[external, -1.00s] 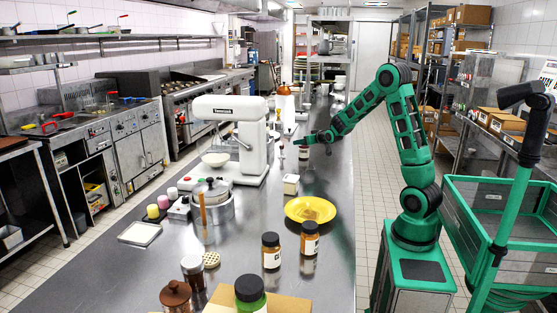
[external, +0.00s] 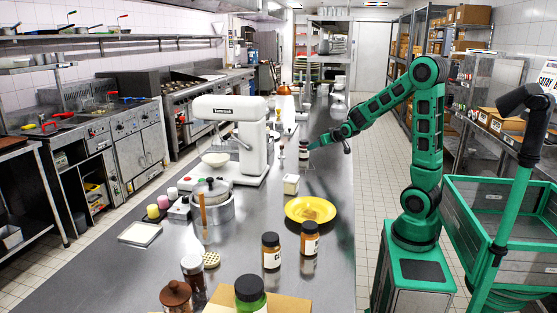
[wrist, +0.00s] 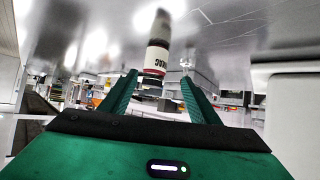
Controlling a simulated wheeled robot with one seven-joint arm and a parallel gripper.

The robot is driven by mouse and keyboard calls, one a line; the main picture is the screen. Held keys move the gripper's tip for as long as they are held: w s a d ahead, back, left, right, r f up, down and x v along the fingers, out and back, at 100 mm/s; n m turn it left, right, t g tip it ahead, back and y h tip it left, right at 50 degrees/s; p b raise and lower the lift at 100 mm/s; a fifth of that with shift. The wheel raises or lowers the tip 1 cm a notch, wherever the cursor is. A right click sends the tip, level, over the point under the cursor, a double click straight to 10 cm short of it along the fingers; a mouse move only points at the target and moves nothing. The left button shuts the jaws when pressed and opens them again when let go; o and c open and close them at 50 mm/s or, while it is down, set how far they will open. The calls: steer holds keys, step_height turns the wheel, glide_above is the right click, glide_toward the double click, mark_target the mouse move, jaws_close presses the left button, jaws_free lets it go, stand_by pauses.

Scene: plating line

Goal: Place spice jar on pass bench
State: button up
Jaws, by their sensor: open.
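A small spice jar (external: 303,150) with a dark top and a pale label stands upright on the steel pass bench (external: 262,214), beyond the yellow plate. In the wrist view the jar (wrist: 157,55) shows a white label ending in "MAC" and appears beyond the fingertips, roughly midway between them. My gripper (external: 317,143) is just to the right of the jar in the external view.
A white stand mixer (external: 240,135) and a small pale block (external: 291,184) are near the jar.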

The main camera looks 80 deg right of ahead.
steer(key=s+a+f+g+y, duration=0.1)
steer(key=s+a, duration=0.3)
steer(key=s+a+f+g+y, duration=0.1)
steer(key=s+a+y, duration=0.1)
steer(key=s+a, duration=0.2)
steer(key=s+a+f+n+g+y, duration=0.1)
steer(key=s+a+g, duration=0.1)
steer(key=s+a, duration=0.2)
steer(key=shift+s+a+f, duration=0.1)
steer(key=shift+s+a, duration=0.15)
steer(key=shift+a, duration=0.75)
steer(key=s+a+n+g+y, duration=0.1)
steer(key=s+a+g+y, duration=0.3)
steer(key=s+a, duration=0.7)
steer(key=s, duration=0.3)
steer(key=shift+s+a+f, duration=0.2)
steer(key=shift+a+f, duration=0.15)
steer(key=shift+f, duration=0.05)
steer(key=shift+w, duration=0.15)
